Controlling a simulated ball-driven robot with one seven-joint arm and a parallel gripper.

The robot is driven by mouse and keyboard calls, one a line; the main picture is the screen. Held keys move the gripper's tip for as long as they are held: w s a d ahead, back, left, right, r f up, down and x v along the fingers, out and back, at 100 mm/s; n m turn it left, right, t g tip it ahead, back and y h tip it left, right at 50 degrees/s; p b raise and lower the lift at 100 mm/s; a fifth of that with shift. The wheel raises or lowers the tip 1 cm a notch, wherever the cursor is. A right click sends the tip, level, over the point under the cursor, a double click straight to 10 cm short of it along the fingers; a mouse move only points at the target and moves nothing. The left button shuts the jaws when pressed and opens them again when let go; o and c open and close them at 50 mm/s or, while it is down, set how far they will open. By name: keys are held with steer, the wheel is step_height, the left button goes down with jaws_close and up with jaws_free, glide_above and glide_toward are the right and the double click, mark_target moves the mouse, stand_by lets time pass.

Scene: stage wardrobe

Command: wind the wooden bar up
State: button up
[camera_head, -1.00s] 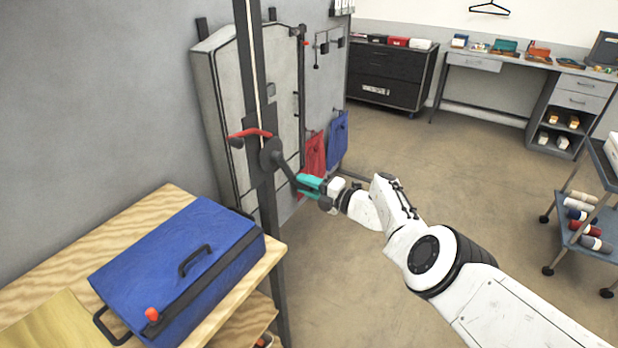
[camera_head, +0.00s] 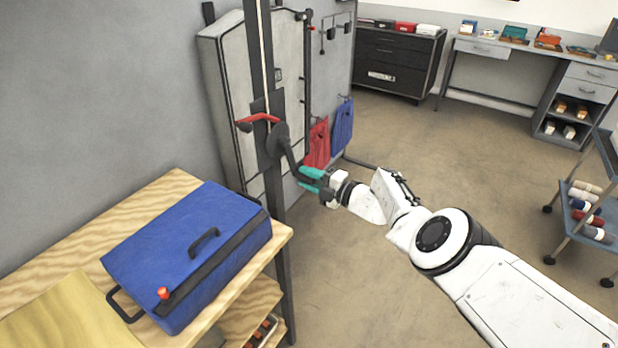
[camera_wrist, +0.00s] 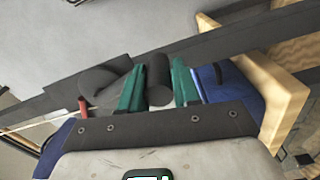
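The wooden bar is not visible in either view. A dark winch drum (camera_head: 277,139) is mounted on the upright dark post (camera_head: 266,60), with a pale cord running up the post. A red lever (camera_head: 260,118) sticks out beside the drum. The crank arm (camera_head: 291,163) slants down and right from the drum to my gripper (camera_head: 319,182). In the wrist view, my gripper's green fingers (camera_wrist: 159,88) stand on both sides of the dark round crank handle (camera_wrist: 159,78) and appear shut on it.
A wooden table (camera_head: 60,254) with a blue case (camera_head: 180,250) stands left of the post. A grey cabinet (camera_head: 228,100) and hanging red (camera_head: 317,145) and blue bags (camera_head: 342,125) are behind. A cart (camera_head: 572,225) stands at right. The floor between is open.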

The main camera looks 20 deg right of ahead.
steer(key=o, duration=0.4)
steer(key=shift+s+a+f, duration=0.1)
steer(key=shift+a+f, duration=0.1)
steer(key=shift+f, duration=0.05)
steer(key=shift+o, duration=0.2)
steer(key=shift+r, duration=0.1)
steer(key=shift+d, duration=0.1)
steer(key=shift+s+d+r+p, duration=0.25)
steer(key=shift+s+d+p, duration=0.05)
steer(key=shift+p, duration=0.35)
steer(key=p+v, duration=0.3)
steer(key=v, duration=0.3)
steer(key=shift+s+f, duration=0.25)
steer(key=shift+f, duration=0.05)
steer(key=shift+d, duration=0.1)
